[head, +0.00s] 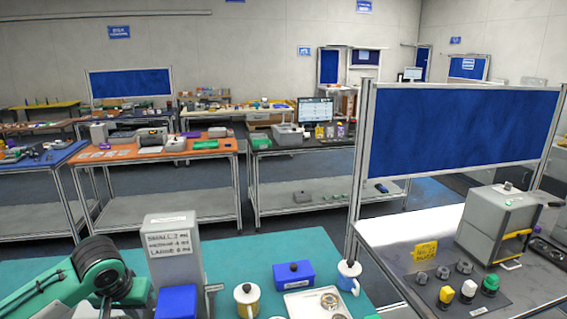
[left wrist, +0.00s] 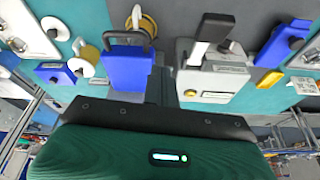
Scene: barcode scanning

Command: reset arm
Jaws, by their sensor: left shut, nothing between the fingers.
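My left arm, green and black, comes in at the lower left of the head view beside a teal table (head: 230,258). My left gripper (left wrist: 160,88) shows in the left wrist view as a narrow dark piece beyond its green housing. It is shut and empty, apart from the objects as far as I can tell. A blue case with a dark handle (left wrist: 127,70) and a grey machine (left wrist: 212,80) appear to either side of it in that view. My right gripper is in neither view.
A labelled grey box (head: 172,262) stands close to my left arm. A blue panel (head: 455,130) rises at right.

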